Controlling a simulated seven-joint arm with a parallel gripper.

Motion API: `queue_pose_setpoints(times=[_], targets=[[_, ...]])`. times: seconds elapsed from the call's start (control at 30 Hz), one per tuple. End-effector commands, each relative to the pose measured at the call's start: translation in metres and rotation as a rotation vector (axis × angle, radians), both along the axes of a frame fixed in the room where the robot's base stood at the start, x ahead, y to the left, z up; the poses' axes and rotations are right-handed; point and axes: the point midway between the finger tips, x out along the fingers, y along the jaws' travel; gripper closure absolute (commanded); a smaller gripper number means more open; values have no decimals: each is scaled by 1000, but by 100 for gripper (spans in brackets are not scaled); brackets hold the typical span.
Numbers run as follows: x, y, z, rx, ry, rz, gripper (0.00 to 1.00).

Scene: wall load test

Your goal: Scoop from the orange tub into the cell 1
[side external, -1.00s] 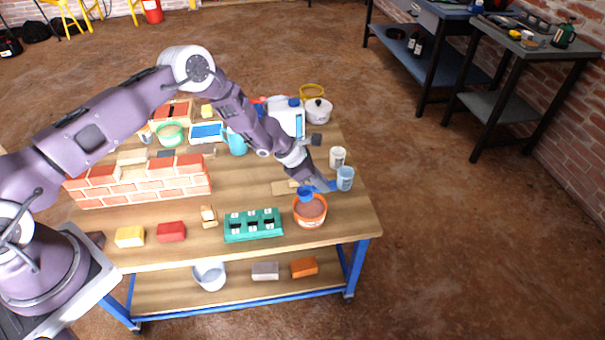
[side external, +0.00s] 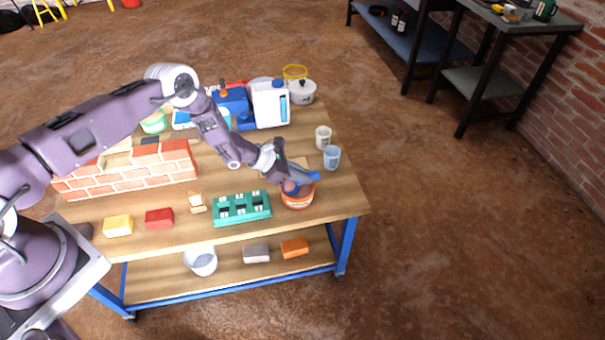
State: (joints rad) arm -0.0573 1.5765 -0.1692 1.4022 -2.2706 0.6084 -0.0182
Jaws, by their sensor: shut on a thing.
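The orange tub (side external: 298,202) stands near the right front of the table. My gripper (side external: 287,180) is at the tub's top left and is shut on a blue scoop (side external: 304,178). The scoop lies across the tub's mouth; whether its bowl is inside the tub or above it, and what it holds, I cannot tell. The gripper and scoop hide most of the tub's contents. The green block of cells (side external: 242,209), with several dark openings, sits just left of the tub. I cannot read which opening is cell 1.
A blue cup (side external: 332,158) and a white cup (side external: 323,137) stand behind and right of the tub. A brick wall (side external: 130,172) stands at left. A red block (side external: 159,218) and a yellow block (side external: 118,225) lie at the front left. A white jug (side external: 270,105) stands at the back.

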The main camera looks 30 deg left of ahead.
Motion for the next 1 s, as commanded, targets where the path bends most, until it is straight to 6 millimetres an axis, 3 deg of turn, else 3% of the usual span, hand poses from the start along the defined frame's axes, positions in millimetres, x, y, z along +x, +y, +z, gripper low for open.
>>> queue_pose_setpoints(times=[0.47, 1.0], targets=[[0, 0, 1, 0, 0, 0, 100], [1, 0, 52, 0, -2, 0, 100]])
